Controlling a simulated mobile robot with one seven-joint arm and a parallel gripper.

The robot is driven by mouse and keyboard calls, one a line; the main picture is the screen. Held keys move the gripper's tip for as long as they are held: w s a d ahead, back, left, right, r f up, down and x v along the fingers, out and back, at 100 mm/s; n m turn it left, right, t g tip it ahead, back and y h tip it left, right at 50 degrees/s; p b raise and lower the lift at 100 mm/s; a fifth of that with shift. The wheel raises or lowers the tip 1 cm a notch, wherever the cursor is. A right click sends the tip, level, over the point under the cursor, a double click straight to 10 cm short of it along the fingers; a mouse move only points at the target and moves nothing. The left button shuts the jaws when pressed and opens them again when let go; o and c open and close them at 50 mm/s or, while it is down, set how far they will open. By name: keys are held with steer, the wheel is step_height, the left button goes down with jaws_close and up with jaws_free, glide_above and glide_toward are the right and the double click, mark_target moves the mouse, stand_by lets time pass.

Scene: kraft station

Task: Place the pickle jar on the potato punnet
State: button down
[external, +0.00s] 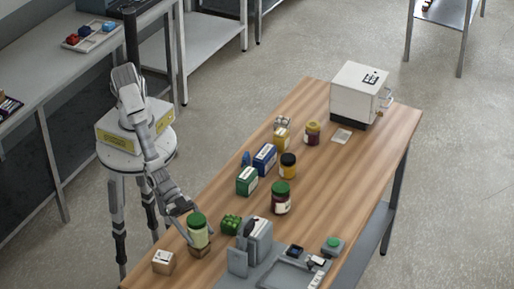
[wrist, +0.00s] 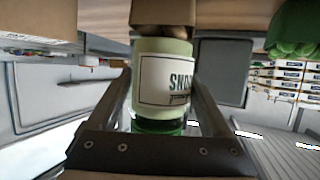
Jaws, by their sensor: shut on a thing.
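The pickle jar (external: 199,236), pale green with a green lid and a white label, is upright directly above the brown potato punnet (external: 200,252), near the front left of the wooden table. In the wrist view, which looks upside down, the jar (wrist: 163,80) stands between my fingers with its lid toward the palm. Its base meets or nearly meets the punnet (wrist: 163,12), where a bit of brown content shows; I cannot tell if they touch. My gripper (external: 190,233) is shut on the jar. The fingers also show in the wrist view (wrist: 160,105).
A small brown box (external: 163,262) stands left of the punnet. A green bumpy pack (external: 231,224) and a grey machine (external: 257,240) stand to the right. A dark red jar with a green lid (external: 281,198) and several cartons and jars stand farther back.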

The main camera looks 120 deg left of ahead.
jaws_free()
steer(key=shift+s+r+p, duration=0.1)
steer(key=shift+r+p, duration=0.15)
steer(key=shift+p, duration=0.1)
steer(key=v, duration=1.1)
steer(key=shift+s+a+b, duration=0.2)
steer(key=shift+s+b, duration=0.1)
steer(key=shift+s, duration=0.05)
